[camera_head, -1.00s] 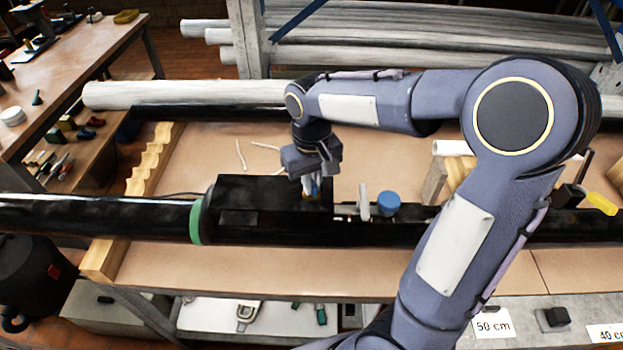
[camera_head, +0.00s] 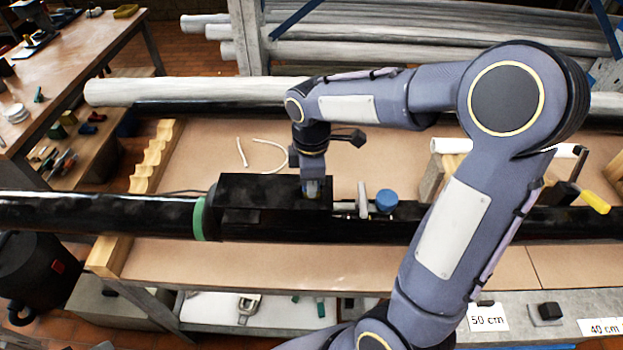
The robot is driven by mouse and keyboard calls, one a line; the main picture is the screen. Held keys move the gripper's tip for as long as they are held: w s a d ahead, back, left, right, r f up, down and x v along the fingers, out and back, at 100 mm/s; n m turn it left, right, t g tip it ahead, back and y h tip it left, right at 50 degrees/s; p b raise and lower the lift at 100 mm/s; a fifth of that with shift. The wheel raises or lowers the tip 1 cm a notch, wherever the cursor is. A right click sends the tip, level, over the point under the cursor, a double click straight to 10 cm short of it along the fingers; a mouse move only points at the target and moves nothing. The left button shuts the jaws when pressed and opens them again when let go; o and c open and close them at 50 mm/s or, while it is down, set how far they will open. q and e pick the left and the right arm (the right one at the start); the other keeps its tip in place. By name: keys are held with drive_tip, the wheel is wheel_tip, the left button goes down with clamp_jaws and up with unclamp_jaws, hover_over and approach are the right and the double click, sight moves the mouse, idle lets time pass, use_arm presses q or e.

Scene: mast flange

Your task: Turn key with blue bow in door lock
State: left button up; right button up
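A black box (camera_head: 255,190) sits on the long black tube (camera_head: 100,212) across the bench. My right gripper (camera_head: 312,187) points down at the right end of this box. A small bluish and yellowish patch shows at its fingertips. I cannot tell whether this is the blue bow of the key, and the gripper hides any lock below it. Whether the fingers are closed is too small to tell. No door shows. My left gripper is not in view.
A blue round cap (camera_head: 386,201) and a pale upright piece (camera_head: 363,200) stand on the tube just right of the gripper. A yellow-handled tool (camera_head: 594,201) lies at the right. White cord (camera_head: 268,168) lies on the bench behind the box.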

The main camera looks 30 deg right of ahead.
drive_tip(key=shift+o, duration=1.3)
wheel_tip(320, 180, up, 2)
drive_tip(key=shift+r+p, duration=0.15)
drive_tip(key=shift+p, duration=0.85)
wheel_tip(320, 180, up, 2)
drive_tip(key=shift+r+p, duration=0.1)
drive_tip(key=shift+p, duration=0.2)
drive_tip(key=shift+r, duration=0.75)
